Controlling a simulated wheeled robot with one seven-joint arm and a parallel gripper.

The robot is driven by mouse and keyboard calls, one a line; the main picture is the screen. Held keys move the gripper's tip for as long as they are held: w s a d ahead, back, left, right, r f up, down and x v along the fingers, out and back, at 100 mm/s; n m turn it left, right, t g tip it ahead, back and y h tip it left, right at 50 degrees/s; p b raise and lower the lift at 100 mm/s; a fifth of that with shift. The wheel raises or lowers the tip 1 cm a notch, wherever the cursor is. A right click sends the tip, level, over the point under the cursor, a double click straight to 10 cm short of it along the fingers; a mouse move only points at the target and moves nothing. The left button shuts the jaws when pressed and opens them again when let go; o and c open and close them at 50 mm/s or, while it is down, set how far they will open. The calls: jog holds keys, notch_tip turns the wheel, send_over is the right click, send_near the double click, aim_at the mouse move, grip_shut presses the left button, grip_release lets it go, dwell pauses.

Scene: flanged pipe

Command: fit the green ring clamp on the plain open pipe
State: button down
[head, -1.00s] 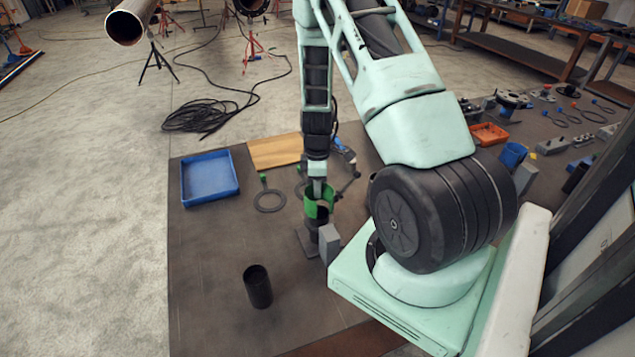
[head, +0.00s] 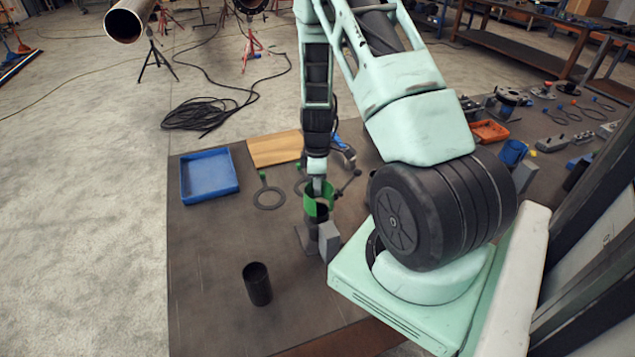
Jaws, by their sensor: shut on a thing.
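The green ring clamp (head: 311,207) is at my gripper (head: 319,190), which points straight down and is shut on it. The clamp is directly over or around the top of a short dark post on a flat square base (head: 304,239); I cannot tell which. A grey block (head: 329,241) stands close beside the post. A plain dark open pipe (head: 258,286) stands upright on the dark mat, nearer and to the left, apart from the clamp. My fingertips are small and partly hidden by the clamp.
A blue tray (head: 209,192), a wooden board (head: 274,149) and a dark ring with a green knob (head: 269,200) lie behind and left. A large pipe (head: 125,23) rests on a stand far left. The mat around the plain pipe is clear.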

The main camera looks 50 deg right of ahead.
notch_tip(320, 180, down, 3)
jog(key=b, duration=0.2)
jog(key=shift+b, duration=0.4)
dwell(0.5)
